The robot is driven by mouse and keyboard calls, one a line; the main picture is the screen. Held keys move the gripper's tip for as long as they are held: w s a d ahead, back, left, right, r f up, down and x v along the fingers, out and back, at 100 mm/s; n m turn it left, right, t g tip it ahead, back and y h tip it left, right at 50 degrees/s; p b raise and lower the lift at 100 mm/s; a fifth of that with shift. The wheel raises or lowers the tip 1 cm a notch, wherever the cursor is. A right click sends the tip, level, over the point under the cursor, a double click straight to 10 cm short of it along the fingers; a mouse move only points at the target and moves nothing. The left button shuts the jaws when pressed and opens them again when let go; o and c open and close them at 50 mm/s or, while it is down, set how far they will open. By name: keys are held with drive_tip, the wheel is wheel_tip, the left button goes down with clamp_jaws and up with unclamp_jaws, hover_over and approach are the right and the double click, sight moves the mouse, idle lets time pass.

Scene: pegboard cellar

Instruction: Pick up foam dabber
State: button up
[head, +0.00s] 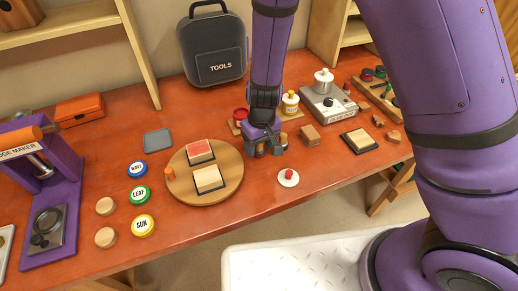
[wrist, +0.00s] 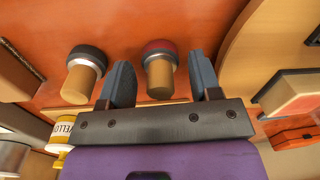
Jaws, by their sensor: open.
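Two foam dabbers with wooden handles stand on the table, close together. In the wrist view one has a dark red foam end (wrist: 160,48) and lies between my fingers, apart from both. The other has a dark grey foam end (wrist: 86,54) and is outside the fingers, to the left. My gripper (wrist: 160,65) is open, with a finger on each side of the red-ended dabber. In the head view my gripper (head: 264,141) is low over the table and hides most of the dabbers.
A round wooden board (head: 178,189) with two stamp blocks is left of my gripper. A yellow-labelled jar (head: 290,104) and a red jar stand behind it. A wooden block (head: 310,136) is to the right. A white disc with a red knob (head: 288,179) lies in front.

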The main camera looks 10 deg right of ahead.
drive_tip(key=c, duration=0.9)
drive_tip(key=shift+r, duration=0.25)
drive_tip(key=shift+c, duration=0.2)
